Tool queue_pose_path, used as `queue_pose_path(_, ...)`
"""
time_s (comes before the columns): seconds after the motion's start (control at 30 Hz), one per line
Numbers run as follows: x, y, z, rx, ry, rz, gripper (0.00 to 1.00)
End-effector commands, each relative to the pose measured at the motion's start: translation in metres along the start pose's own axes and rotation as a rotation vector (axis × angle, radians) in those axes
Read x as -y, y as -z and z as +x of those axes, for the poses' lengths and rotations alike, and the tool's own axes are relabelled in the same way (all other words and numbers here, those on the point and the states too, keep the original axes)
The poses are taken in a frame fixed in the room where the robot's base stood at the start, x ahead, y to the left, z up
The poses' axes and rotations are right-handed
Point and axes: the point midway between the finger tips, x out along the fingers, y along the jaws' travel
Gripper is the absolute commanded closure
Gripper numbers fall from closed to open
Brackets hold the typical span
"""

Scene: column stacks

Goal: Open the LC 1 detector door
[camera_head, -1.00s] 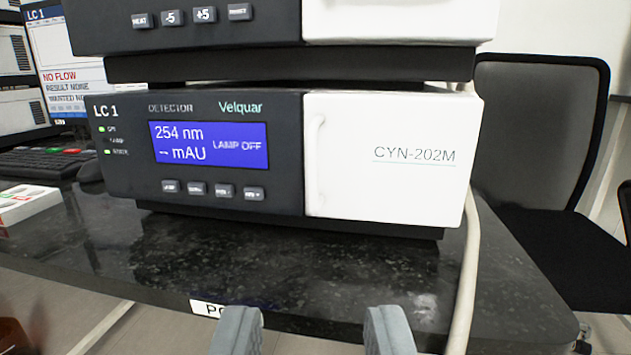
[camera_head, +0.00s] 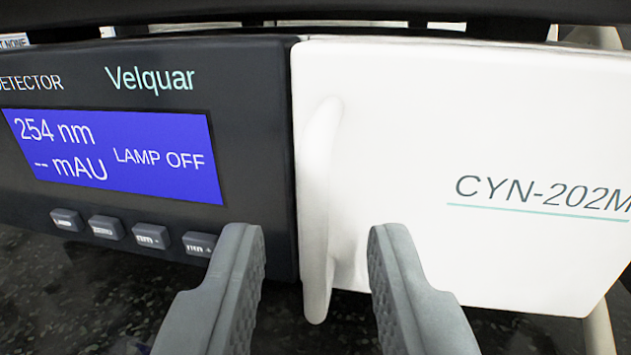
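The LC 1 detector's white door (camera_head: 480,130) fills the right half of the view and looks closed, flush beside the dark front panel (camera_head: 255,130). A white vertical bar handle (camera_head: 318,200) stands at the door's left edge. My gripper (camera_head: 315,245) is open, with one grey finger on each side of the handle's lower part in the picture. No contact with the handle shows; the exact depth gap is hard to tell.
The panel has a blue screen (camera_head: 115,155) reading LAMP OFF and a row of buttons (camera_head: 150,236) close to my left finger. Another unit (camera_head: 250,14) sits above. The dark speckled bench (camera_head: 60,290) lies below.

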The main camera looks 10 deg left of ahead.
Motion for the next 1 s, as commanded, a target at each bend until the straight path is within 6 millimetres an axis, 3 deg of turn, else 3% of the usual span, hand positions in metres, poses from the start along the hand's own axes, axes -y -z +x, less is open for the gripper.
queue_pose_path(0.2,0.0000,-0.0002,0.0136,0.000,0.000,0.000,0.70)
queue_pose_path(0.47,0.0001,0.0000,0.0146,0.000,0.000,0.000,0.70)
queue_pose_path(0.67,0.0002,-0.0001,0.0145,0.000,0.000,0.000,1.00)
queue_pose_path(1.0,-0.0004,-0.0001,0.0132,0.000,0.007,-0.001,1.00)
